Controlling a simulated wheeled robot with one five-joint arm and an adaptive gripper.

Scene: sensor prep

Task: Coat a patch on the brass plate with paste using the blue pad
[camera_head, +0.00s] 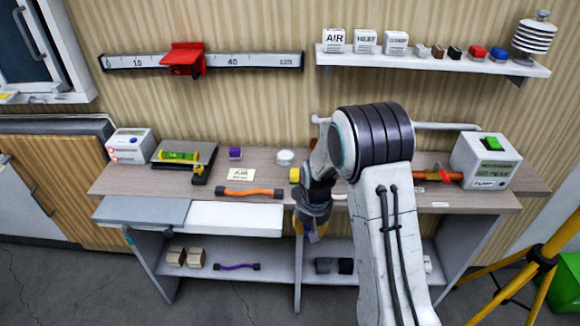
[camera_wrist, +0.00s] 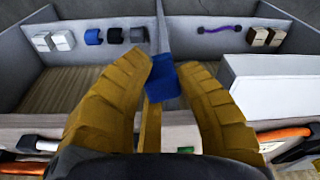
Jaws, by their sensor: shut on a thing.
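My gripper (camera_head: 306,234) hangs in front of the bench's front edge, pointing down. In the wrist view, its yellow fingers (camera_wrist: 165,75) are shut on the blue pad (camera_wrist: 177,84), which sticks out beyond the fingertips. A bit of blue also shows at the fingertips in the head view. A small round whitish dish (camera_head: 285,157) stands on the bench behind my gripper; I cannot tell whether it holds paste. I cannot make out the brass plate; my arm hides part of the bench top.
A white drawer front (camera_head: 235,219) is left of my gripper. The lower shelf (camera_head: 278,268) bears small blocks and a purple cable (camera_head: 236,266).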

